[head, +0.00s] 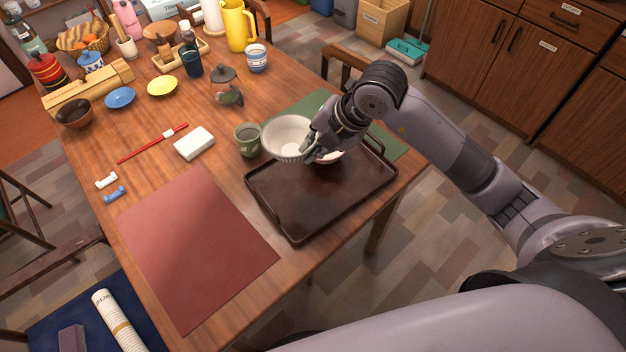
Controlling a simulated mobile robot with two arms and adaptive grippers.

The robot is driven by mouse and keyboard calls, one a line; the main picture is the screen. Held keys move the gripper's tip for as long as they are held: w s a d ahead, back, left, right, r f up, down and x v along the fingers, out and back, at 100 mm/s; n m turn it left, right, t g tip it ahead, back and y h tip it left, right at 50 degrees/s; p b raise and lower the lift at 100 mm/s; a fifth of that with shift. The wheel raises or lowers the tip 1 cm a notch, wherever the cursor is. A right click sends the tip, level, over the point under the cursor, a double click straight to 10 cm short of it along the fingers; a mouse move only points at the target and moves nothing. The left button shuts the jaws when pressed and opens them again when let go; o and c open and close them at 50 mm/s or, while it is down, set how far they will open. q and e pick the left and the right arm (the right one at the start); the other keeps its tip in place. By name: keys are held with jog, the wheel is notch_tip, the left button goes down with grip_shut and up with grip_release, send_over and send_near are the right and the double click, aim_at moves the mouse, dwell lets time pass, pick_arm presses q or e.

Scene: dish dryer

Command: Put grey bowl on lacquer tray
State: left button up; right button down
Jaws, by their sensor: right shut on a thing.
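The grey bowl (284,143), pale and ribbed on the outside, is upright at the far left edge of the lacquer tray (306,204). My right gripper (313,149) is shut on the right side of its rim. The bowl overlaps the tray's far edge in the picture; I cannot tell whether it touches the tray. The tray is dark brown with raised rims, and its near part is bare. My left gripper is out of view.
A green cup (248,139) stands close left of the bowl. A green mat (302,106) lies behind it. A white block (194,143), red chopsticks (140,150) and a glass jar (226,92) are farther left and back. A bare red mat (195,250) lies at front left.

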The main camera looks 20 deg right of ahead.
notch_tip(320, 180, down, 13)
jog(key=shift+f, duration=0.2)
dwell(0.3)
jog(key=c, duration=2.2)
grip_release()
jog(key=o, duration=0.5)
jog(key=shift+r, duration=0.1)
jog(key=v, duration=1.2)
